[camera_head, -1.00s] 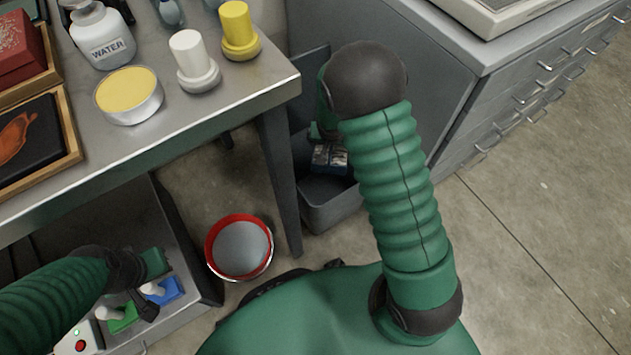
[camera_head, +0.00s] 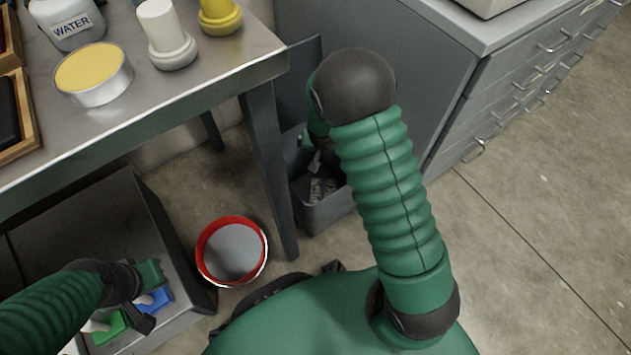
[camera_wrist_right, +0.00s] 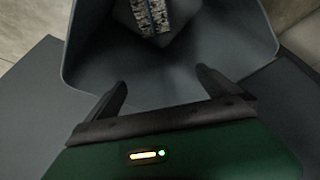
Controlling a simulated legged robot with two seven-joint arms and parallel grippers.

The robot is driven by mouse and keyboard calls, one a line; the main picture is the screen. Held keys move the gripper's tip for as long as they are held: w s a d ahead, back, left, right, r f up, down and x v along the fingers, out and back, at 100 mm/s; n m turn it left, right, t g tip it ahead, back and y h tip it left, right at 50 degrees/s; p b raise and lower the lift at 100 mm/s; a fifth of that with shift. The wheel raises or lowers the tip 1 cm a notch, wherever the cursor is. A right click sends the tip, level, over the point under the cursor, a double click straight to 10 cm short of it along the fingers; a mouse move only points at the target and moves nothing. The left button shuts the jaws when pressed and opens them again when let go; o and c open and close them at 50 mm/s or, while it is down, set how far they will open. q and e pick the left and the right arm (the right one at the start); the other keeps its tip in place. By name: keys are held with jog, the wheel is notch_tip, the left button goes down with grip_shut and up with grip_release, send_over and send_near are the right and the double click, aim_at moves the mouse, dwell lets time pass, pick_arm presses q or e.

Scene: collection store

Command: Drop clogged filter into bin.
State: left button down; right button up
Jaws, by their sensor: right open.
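The clogged filter, a blue-edged block with a grey, dirty pleated face, lies inside the dark grey bin (camera_head: 328,219). The filter (camera_head: 321,188) is partly hidden by my right arm in the head view. In the right wrist view the filter (camera_wrist_right: 155,16) lies down in the bin (camera_wrist_right: 90,55), cut off by the top edge. My right gripper (camera_wrist_right: 160,78) is open and empty at the bin's near rim, apart from the filter. In the head view it is mostly hidden behind my arm. My left gripper (camera_head: 146,318) is at lower left, by small white-knobbed items; its jaw gap is unclear.
A red-rimmed round container (camera_head: 205,237) stands on the floor. A grey drawer cabinet (camera_head: 410,60) stands behind the bin. Floor at right is clear.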

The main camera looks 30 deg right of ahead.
jog(key=p+v, duration=0.8)
jog(key=v, duration=0.8)
jog(key=shift+r+p, duration=0.25)
jog(key=shift+p, duration=0.1)
jog(key=shift+s, duration=0.1)
